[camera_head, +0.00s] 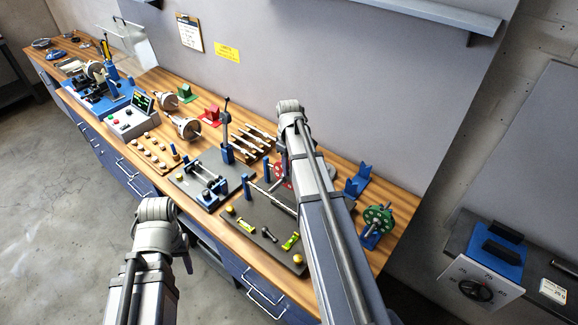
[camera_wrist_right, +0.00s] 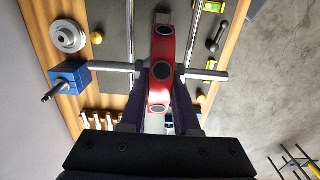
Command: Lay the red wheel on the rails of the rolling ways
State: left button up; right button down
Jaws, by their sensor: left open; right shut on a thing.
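The red wheel (camera_head: 280,172) is partly hidden behind my right arm in the head view. In the right wrist view my right gripper (camera_wrist_right: 158,103) is shut on the red wheel (camera_wrist_right: 162,55), whose silver shaft (camera_wrist_right: 110,66) sticks out on both sides. The shaft crosses over the two bright rails (camera_wrist_right: 131,25) of the rolling ways; I cannot tell whether it touches them. In the head view the dark plate of the rolling ways (camera_head: 262,222) shows, with one rail (camera_head: 273,196) visible. My left arm is at the lower left; its gripper is not seen.
A green wheel (camera_head: 377,219) stands on a blue stand at the bench's right end. An empty blue V-stand (camera_head: 358,180) is behind it. Levels (camera_head: 291,241) and a yellow knob (camera_head: 298,259) are at the plate's front. A second dark plate (camera_head: 207,181) with rods is to the left.

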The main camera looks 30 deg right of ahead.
aim_at(289, 181)
jog(key=shift+f+b, duration=2.65)
jog(key=shift+f, duration=0.4)
jog(key=shift+f+b, duration=0.75)
jog(key=c, duration=0.6)
grip_release()
jog(key=shift+s, duration=0.1)
jog(key=shift+c, duration=0.2)
notch_tip(289, 181, up, 9)
jog(key=p, duration=0.9)
jog(key=shift+r, duration=0.1)
